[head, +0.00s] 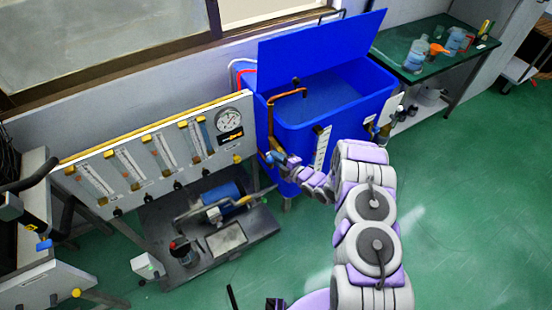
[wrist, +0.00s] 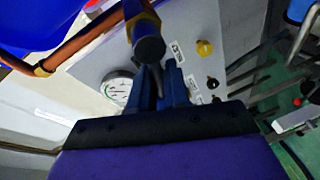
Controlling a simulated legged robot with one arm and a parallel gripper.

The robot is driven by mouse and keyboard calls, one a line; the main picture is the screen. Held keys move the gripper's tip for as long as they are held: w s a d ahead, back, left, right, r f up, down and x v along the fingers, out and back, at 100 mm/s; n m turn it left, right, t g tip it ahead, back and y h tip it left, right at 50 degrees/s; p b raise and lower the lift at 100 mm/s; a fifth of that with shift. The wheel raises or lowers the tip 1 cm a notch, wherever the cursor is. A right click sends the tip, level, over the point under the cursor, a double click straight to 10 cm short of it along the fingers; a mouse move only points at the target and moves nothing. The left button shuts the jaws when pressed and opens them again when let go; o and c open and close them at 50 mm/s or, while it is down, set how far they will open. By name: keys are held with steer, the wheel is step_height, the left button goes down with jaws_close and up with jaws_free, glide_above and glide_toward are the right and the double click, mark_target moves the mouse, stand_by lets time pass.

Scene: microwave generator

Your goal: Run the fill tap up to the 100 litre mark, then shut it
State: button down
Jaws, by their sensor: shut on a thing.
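The blue tank (head: 290,133) stands against the wall with its lid (head: 315,52) raised. A copper fill pipe (head: 289,93) rises at its left and bends over the rim. A white level scale (head: 322,150) is on the tank's front; its marks are too small to read, and I cannot tell the water level. The fill tap (wrist: 149,45) is on the pipe's lower part, its dark round end facing the wrist camera. My gripper (wrist: 161,82) is shut on the tap's handle, its fingers on both sides. In the head view my gripper (head: 274,159) partly hides the tap.
A white panel (head: 150,160) with flow tubes and a round gauge (head: 229,120) stands left of the tank. A pump (head: 222,197) sits on a dark base below it. A green-topped bench (head: 410,50) with bottles is at the right. The green floor at the right is clear.

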steer(key=shift+f, duration=0.1)
steer(key=p, duration=0.1)
steer(key=n+p, duration=0.1)
steer(key=p, duration=0.1)
steer(key=shift+s+f+n+h, duration=0.1)
steer(key=shift+f+n+h, duration=0.2)
steer(key=shift+h, duration=0.1)
steer(key=shift+f+n+h+p, duration=0.3)
steer(key=shift+f+n+p, duration=0.15)
steer(key=shift+p, duration=0.25)
steer(key=c, duration=1.2)
jaws_free()
steer(key=shift+r, duration=0.1)
steer(key=shift+s+d, duration=0.1)
steer(key=shift+d, duration=0.05)
steer(key=p+v, duration=0.2)
steer(key=v, duration=1.5)
steer(key=shift+p, duration=0.35)
